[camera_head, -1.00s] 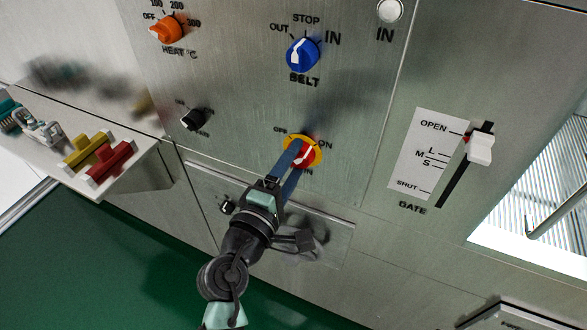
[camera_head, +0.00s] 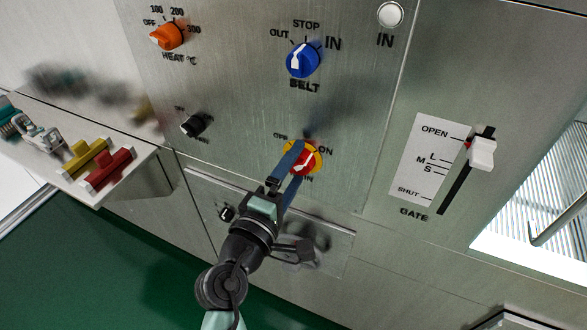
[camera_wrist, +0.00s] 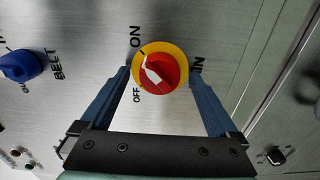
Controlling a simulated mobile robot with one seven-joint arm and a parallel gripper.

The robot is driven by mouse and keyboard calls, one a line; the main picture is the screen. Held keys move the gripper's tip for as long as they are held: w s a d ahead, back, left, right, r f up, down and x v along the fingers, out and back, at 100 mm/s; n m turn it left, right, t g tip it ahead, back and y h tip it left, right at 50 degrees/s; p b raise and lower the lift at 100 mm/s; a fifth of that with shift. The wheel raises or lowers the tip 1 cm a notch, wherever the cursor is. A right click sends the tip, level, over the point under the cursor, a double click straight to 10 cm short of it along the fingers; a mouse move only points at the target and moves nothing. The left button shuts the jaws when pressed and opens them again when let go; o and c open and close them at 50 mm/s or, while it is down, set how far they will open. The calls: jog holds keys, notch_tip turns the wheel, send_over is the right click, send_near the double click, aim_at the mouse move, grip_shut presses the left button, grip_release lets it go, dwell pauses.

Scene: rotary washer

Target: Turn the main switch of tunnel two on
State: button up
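The main switch is a red knob on a round yellow plate (camera_head: 315,158), on the metal panel. The wrist view shows it whole, a red knob with a white pointer (camera_wrist: 153,70) and a yellow ring around it. The pointer aims to the upper left in that view, between the ON and OFF labels. My gripper (camera_wrist: 161,70) is open, with one blue finger on each side of the knob. In the wrist view a gap shows between the fingers and the red part. In the head view my fingers hide part of the knob.
A blue BELT knob (camera_head: 303,60) and an orange HEAT knob (camera_head: 167,36) sit higher on the panel. A small black knob (camera_head: 194,125) is to the left. A white gate slider (camera_head: 482,153) is to the right. Yellow and red blocks (camera_head: 108,168) stand on a ledge at left.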

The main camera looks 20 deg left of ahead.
jog(key=s+b, duration=0.2)
jog(key=s, duration=1.1)
jog(key=shift+a, duration=0.25)
jog(key=w+d+r+m+t+p, duration=0.1)
jog(key=w+d+r+m, duration=0.25)
jog(key=r, duration=0.55)
jog(key=w+d+r+m+t+p, duration=0.2)
jog(key=d+r+m, duration=0.15)
jog(key=r, duration=0.55)
jog(key=w+d+r+m+t+p, duration=0.1)
jog(key=w+d+r+m, duration=0.2)
jog(key=r, duration=0.5)
jog(key=s+d+r+m+t+p, duration=0.1)
jog(key=s+d+r+m+t, duration=0.1)
jog(key=r, duration=0.9)
jog(key=s+d+r+m+t+p, duration=0.2)
jog(key=s+d+r+m, duration=0.3)
jog(key=r, duration=0.6)
jog(key=shift+s+r+t+y, duration=0.3)
jog(key=shift+s+t, duration=0.1)
jog(key=shift+t, duration=0.3)
jog(key=shift+a+f, duration=0.1)
jog(key=shift+f, duration=0.05)
